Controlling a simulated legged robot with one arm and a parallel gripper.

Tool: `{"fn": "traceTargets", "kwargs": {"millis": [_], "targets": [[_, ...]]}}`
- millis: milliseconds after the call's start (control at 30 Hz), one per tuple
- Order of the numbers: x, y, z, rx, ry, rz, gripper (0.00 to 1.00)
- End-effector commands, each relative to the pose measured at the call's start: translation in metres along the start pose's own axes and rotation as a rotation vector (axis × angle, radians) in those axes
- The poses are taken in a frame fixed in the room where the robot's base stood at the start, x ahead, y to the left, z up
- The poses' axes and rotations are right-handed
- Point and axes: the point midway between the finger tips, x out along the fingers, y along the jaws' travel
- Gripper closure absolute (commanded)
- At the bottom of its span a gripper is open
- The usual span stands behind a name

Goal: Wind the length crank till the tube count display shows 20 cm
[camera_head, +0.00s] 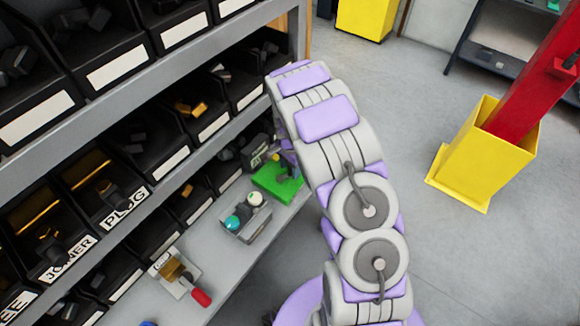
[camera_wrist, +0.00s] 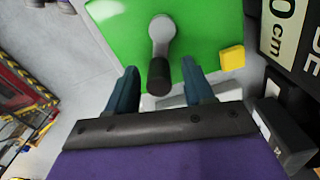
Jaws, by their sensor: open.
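The length crank (camera_wrist: 161,38) is a grey arm with a dark knob (camera_wrist: 159,78), mounted on a green plate (camera_wrist: 110,28) in the wrist view. My gripper (camera_wrist: 159,68) is open, with one blue-grey finger on each side of the knob. I cannot tell whether either finger touches it. The tube count display (camera_wrist: 283,18) is cut off at the top right edge; "0" and "cm" show, and any digit before the 0 is out of frame. In the head view the green plate (camera_head: 279,184) sits at the shelf end, and my arm hides most of the crank and gripper.
A yellow block (camera_wrist: 232,54) is beside the crank. A grey tray with round buttons (camera_head: 245,215) and a red-handled device (camera_head: 180,275) stand on the same shelf. Bins labelled PLUG (camera_head: 124,208) and JOINER (camera_head: 68,258) line the rack. Open floor lies right of my arm.

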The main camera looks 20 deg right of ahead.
Motion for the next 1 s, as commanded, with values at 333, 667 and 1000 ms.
{"fn": "traceTargets", "kwargs": {"millis": [333, 667, 1000], "targets": [[-0.043, -0.002, -0.001, 0.0, 0.004, -0.005, 0.48], [-0.118, -0.002, 0.0, -0.001, 0.004, -0.005, 0.48], [-0.167, -0.002, 0.0, 0.001, 0.002, -0.001, 0.48]]}}
